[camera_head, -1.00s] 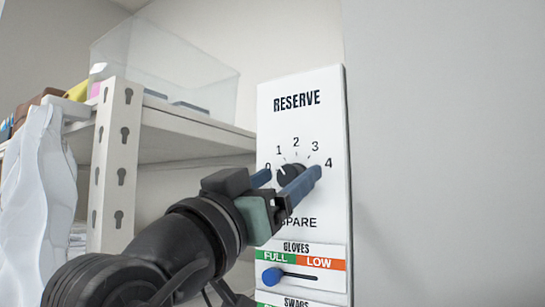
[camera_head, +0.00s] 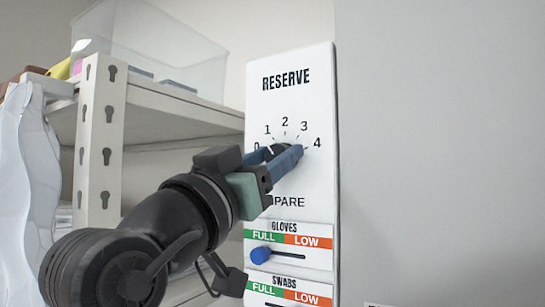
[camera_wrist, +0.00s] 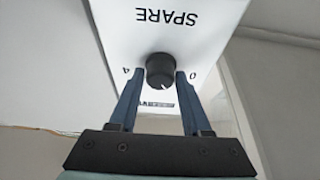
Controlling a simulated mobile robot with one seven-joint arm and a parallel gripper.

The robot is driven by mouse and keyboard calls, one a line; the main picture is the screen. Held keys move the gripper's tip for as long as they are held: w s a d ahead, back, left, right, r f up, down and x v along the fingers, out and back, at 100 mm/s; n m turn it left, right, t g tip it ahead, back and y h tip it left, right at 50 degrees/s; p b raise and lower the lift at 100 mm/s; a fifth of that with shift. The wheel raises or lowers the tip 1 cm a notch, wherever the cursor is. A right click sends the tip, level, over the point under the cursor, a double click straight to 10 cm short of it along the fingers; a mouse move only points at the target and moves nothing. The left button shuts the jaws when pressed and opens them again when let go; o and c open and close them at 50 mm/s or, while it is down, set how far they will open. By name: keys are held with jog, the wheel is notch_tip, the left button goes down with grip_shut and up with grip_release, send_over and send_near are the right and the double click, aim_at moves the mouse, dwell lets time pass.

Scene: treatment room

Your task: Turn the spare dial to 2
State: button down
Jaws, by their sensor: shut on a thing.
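The spare dial is a round black knob on a white panel, marked 0 to 4 around its top and SPARE below. It shows partly behind my fingers in the head view (camera_head: 282,151) and more clearly in the wrist view (camera_wrist: 160,70). In the inverted wrist view, a small white mark on the knob points down and slightly right, near 2 on the side of 1. My gripper (camera_head: 277,158) has its blue fingers on either side of the dial and is shut on it; the wrist view shows the fingers (camera_wrist: 158,84) flanking it.
Below the dial are a gloves slider (camera_head: 261,255), at its FULL end, and a swabs slider (camera_head: 275,304). A white shelf (camera_head: 180,98) with a clear bin (camera_head: 165,45) stands left of the panel. Bare wall (camera_head: 440,150) lies to the right.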

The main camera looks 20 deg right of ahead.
jog(key=shift+f+m+b, duration=0.1)
jog(key=shift+m+b, duration=0.25)
jog(key=shift+m, duration=0.05)
jog(key=shift+m+g+h+b, duration=0.5)
jog(key=shift+m+g+b, duration=0.5)
jog(key=shift+m, duration=1.3)
jog(key=shift+m+g+h+b, duration=0.6)
jog(key=shift+m+g, duration=0.7)
jog(key=shift+m, duration=1)
jog(key=shift+c, duration=1.8)
grip_release()
jog(key=shift+a, duration=0.1)
